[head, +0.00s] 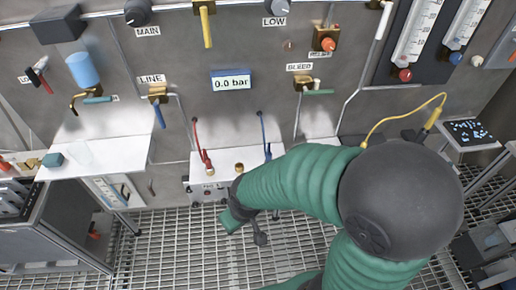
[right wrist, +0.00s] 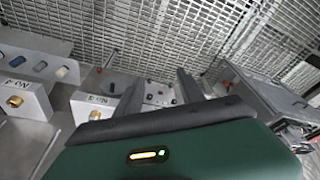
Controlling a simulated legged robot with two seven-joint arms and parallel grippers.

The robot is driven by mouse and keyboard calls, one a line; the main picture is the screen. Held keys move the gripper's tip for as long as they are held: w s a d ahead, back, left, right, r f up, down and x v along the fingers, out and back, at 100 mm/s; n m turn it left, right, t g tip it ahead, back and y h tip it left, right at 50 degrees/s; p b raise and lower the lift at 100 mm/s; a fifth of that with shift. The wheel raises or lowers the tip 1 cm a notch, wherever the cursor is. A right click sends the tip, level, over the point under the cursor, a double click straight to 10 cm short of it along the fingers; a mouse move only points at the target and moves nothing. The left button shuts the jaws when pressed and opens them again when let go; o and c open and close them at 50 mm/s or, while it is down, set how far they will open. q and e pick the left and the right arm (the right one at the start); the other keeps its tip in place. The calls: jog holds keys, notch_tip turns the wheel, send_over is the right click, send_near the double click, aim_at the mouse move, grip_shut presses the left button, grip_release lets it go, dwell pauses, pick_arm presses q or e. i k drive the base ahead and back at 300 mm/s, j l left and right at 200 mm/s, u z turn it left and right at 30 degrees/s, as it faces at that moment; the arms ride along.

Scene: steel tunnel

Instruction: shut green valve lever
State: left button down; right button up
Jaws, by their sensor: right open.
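A green lever (head: 319,92) points sideways to the right from the brass valve (head: 302,84) under the BLEED label on the wall panel. A second, teal-green handle (head: 98,100) lies sideways by a brass fitting below a blue cylinder at the left. My right gripper (head: 243,230) is low in front of the wall, well below both handles, and partly hidden by its own arm. In the right wrist view its two fingers (right wrist: 160,92) are spread apart with nothing between them. Neither green handle can be made out there. My left gripper is not in view.
A blue lever (head: 159,116) hangs under LINE and a yellow lever (head: 207,28) hangs above. A display (head: 232,82) reads 0.0 bar. Red and blue cables and a white shelf box (head: 220,163) are below. A yellow cable (head: 398,115) curves at the right. Grating covers the floor.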

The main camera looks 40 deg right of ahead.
aim_at(306, 92)
jog(key=z, duration=1.75)
